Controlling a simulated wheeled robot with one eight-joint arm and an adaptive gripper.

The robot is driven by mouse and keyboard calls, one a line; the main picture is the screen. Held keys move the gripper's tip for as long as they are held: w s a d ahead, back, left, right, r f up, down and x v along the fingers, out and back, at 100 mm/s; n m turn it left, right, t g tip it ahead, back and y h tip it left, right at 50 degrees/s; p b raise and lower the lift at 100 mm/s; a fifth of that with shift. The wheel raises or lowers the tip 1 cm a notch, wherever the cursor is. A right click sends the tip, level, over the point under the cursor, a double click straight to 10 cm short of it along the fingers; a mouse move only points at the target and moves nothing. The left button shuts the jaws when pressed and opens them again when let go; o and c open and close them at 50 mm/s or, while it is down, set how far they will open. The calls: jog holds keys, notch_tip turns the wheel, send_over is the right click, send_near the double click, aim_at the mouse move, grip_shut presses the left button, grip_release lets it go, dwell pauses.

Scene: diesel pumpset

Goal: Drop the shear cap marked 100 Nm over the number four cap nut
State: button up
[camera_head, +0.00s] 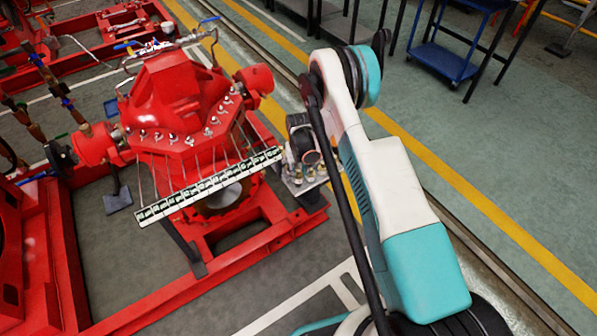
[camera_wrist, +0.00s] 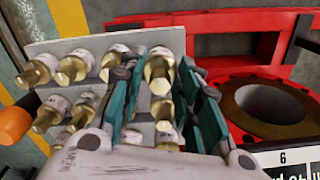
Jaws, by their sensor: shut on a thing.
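My gripper (camera_wrist: 163,62) has its teal fingers on either side of a brass-and-silver shear cap (camera_wrist: 159,76) and is shut on it. The cap's marking is not readable. Several similar shear caps (camera_wrist: 75,69) stand on a pale tray (camera_wrist: 50,46) just beneath and beside the fingers. I cannot tell whether the held cap is clear of the tray. In the head view my gripper (camera_head: 303,142) is over the tray, right of the red pump casing (camera_head: 172,95). Silver cap nuts (camera_head: 189,141) line the casing flange; I cannot make out which is number four.
A red base frame (camera_head: 262,232) surrounds the pump. A blue cart (camera_head: 445,60) stands far off at upper right.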

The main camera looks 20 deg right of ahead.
jog(key=shift+f, duration=0.15)
jog(key=shift+f, duration=0.35)
jog(key=shift+f, duration=0.35)
jog(key=shift+f, duration=0.3)
jog(key=shift+f, duration=0.35)
jog(key=o, duration=1.1)
jog(key=shift+f, duration=0.1)
jog(key=shift+o, duration=0.2)
notch_tip(320, 180, up, 12)
jog(key=shift+r, duration=0.1)
